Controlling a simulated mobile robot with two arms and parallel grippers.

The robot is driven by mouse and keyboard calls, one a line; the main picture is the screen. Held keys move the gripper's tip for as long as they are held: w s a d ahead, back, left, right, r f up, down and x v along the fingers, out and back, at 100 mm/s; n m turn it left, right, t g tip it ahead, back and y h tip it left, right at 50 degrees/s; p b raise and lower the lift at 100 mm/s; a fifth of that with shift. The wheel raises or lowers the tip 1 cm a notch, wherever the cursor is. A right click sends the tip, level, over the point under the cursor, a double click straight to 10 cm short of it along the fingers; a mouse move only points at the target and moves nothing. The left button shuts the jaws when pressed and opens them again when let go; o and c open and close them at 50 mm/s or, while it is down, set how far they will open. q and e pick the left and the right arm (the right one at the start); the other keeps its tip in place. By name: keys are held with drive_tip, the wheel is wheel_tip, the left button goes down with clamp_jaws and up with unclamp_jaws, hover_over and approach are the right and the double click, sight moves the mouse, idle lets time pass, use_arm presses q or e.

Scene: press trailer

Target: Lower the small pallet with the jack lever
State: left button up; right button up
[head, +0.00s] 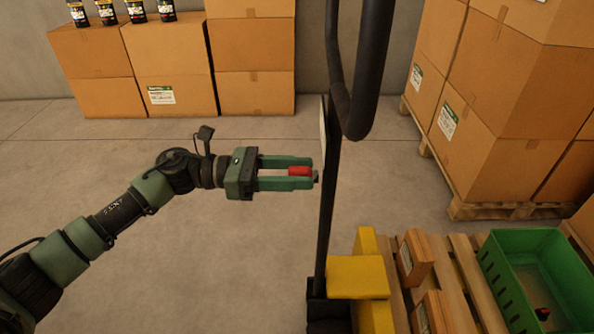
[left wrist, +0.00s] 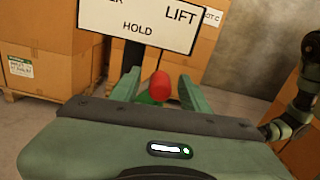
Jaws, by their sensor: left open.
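The jack lever's red knob (head: 300,171) sits between the two fingers of my left gripper (head: 311,172), which is open around it. In the left wrist view the knob (left wrist: 160,86) stands between the fingers, with gaps at both sides; I cannot tell whether either finger touches it. The lever's shaft is mostly hidden. The jack's black post and handle (head: 362,75) rise beside the fingertips. A white sign (left wrist: 140,22) reads HOLD and LIFT, its left part cut off. The small pallet (head: 468,262) is low at the right. My right gripper is not in view.
The small pallet bears small cardboard boxes (head: 415,257) and a green crate (head: 499,284). Yellow blocks (head: 357,277) stand by the post's base. Tall carton stacks (head: 478,130) stand at right, more cartons (head: 170,60) at the back wall. The floor left of the post is clear.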

use_arm(q)
drive_tip(key=c, duration=1)
drive_tip(key=shift+s+f, duration=0.1)
drive_tip(key=shift+f, duration=0.05)
idle(0.6)
